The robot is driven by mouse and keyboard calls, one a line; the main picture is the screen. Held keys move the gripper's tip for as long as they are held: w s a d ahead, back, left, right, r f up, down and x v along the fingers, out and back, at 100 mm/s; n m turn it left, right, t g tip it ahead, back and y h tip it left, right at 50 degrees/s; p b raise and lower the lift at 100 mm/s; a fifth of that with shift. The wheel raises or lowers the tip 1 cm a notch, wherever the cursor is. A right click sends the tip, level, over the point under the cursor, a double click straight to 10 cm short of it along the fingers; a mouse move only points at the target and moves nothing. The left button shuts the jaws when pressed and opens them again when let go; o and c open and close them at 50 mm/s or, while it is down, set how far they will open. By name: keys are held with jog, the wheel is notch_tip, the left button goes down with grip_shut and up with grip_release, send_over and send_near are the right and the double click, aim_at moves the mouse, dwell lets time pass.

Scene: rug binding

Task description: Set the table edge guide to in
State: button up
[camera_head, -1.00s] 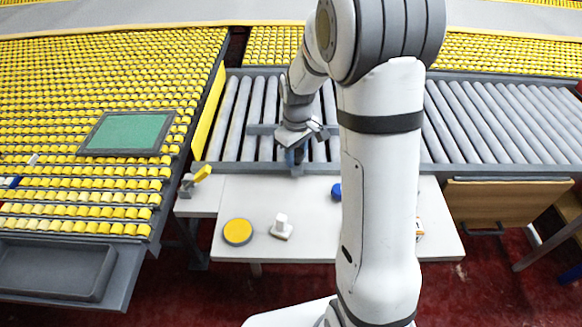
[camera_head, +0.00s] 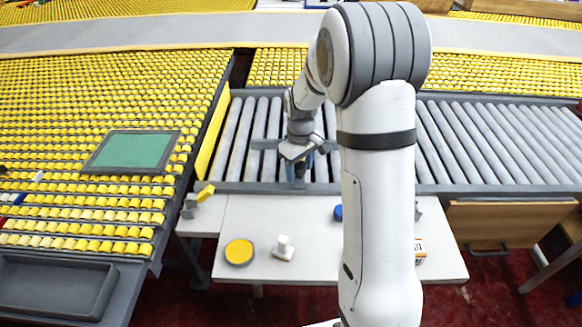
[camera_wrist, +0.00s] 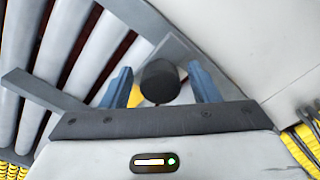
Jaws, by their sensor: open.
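My gripper (camera_wrist: 163,90) points down at the seam between the roller bed and the white table. Its two blue fingers are open, one on each side of a round black knob (camera_wrist: 160,82). A gap shows between knob and fingers, and I cannot tell its depth. The knob seems to belong to the edge guide, with a grey plate (camera_wrist: 176,48) behind it. A grey bar (camera_wrist: 40,92) lies across the rollers beside it. In the head view my gripper (camera_head: 298,172) hides most of this spot.
The white table (camera_head: 320,262) carries a yellow disc (camera_head: 239,251), a white block with a knob (camera_head: 283,247) and a blue round thing (camera_head: 338,212). A yellow lever (camera_head: 205,193) stands at its left corner. A green panel (camera_head: 131,151) lies on the yellow rollers.

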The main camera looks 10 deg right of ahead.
jog(key=shift+r, duration=0.1)
notch_tip(320, 180, up, 8)
jog(key=shift+f, duration=0.25)
jog(key=shift+r, duration=0.1)
dwell(0.3)
jog(key=shift+s+r, duration=0.25)
jog(key=s+r+m+t+p, duration=0.1)
jog(key=s+r+m, duration=0.2)
jog(key=s, duration=0.9)
jog(key=s+a+r+m+t+p, duration=0.1)
jog(key=s+r+m, duration=0.2)
jog(key=s, duration=0.9)
jog(key=shift+s+r+t, duration=0.25)
jog(key=shift+r+t, duration=0.05)
jog(key=shift+r, duration=0.25)
